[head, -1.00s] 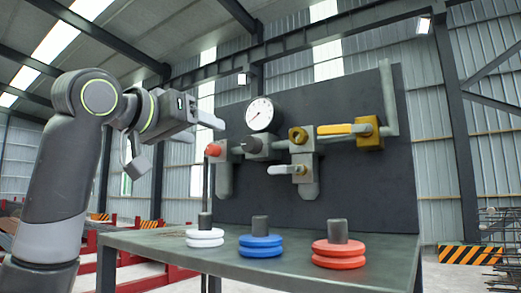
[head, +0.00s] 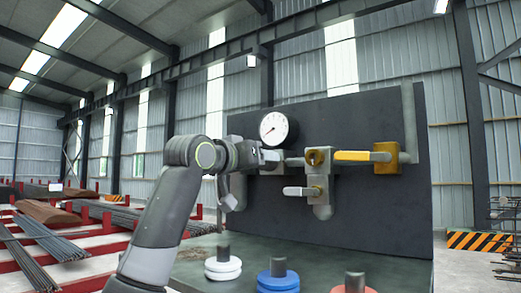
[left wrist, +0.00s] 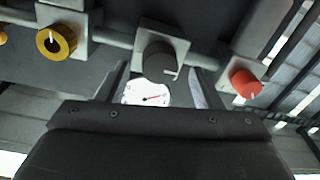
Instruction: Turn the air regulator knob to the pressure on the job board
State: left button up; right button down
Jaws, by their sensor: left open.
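The dark grey regulator knob (left wrist: 158,62) sits on a grey block on the pipe in the left wrist view. A white round gauge (head: 278,128) with a needle is on the panel; it also shows in the left wrist view (left wrist: 147,93). My left gripper (head: 268,155) is at the pipe just below the gauge in the head view. Its open fingers (left wrist: 160,84) spread on both sides of the gauge and the knob in the wrist view; contact cannot be told. In the head view the arm hides the knob. No job board is recognisable. My right gripper is out of view.
A red knob (left wrist: 246,84) and a yellow round knob (left wrist: 57,41) flank the grey knob. A yellow lever valve (head: 365,156) and a white-handled lever (head: 300,191) are on the dark panel (head: 375,115). White, blue and red weights stand on the bench.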

pick_arm(q)
jog(key=shift+p+x, duration=0.3)
jog(key=shift+x, duration=0.65)
jog(key=shift+s, duration=0.1)
jog(key=shift+c, duration=0.9)
jog(key=c, duration=0.8)
